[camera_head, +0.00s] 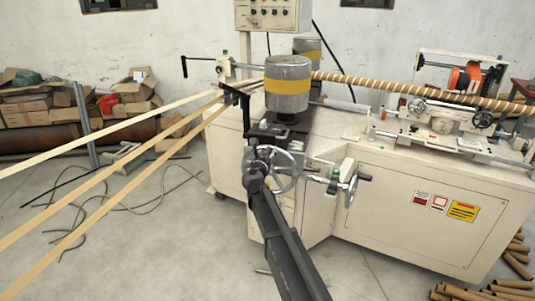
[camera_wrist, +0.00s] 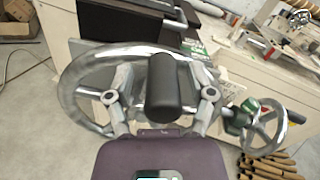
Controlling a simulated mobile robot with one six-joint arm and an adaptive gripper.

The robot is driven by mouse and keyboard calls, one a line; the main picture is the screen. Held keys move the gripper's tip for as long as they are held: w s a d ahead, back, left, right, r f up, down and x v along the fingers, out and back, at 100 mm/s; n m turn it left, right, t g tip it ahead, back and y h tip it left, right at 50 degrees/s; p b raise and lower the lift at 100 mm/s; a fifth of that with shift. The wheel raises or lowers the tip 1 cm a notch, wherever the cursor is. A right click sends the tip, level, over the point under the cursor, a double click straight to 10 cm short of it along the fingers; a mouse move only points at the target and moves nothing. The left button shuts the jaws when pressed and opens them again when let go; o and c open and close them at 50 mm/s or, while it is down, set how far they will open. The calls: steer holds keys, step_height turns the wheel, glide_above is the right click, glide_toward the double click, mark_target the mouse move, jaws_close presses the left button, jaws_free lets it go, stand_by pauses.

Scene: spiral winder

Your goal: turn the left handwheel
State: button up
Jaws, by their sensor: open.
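The left handwheel (camera_head: 298,165) is a shiny metal wheel on the front of the machine, partly hidden behind my gripper in the head view. In the wrist view its rim (camera_wrist: 68,85) curves across the left and top of the picture. Its black cylindrical handle (camera_wrist: 163,88) stands out towards the camera. My gripper (camera_head: 262,158) is at this wheel. In the wrist view my gripper (camera_wrist: 162,95) is open, with one finger on each side of the handle and visible gaps between. I cannot tell how deep the handle sits between the fingers.
A second handwheel (camera_head: 351,187) with a dark handle is close by on the right. The cream machine cabinet (camera_head: 415,205) fills the right side. Long paper strips (camera_head: 110,158) run in from the left. Cables lie on the floor, and cardboard tubes (camera_head: 510,262) lie at lower right.

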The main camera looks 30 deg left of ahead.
steer(key=shift+s, duration=0.1)
steer(key=v, duration=1.2)
stand_by(0.5)
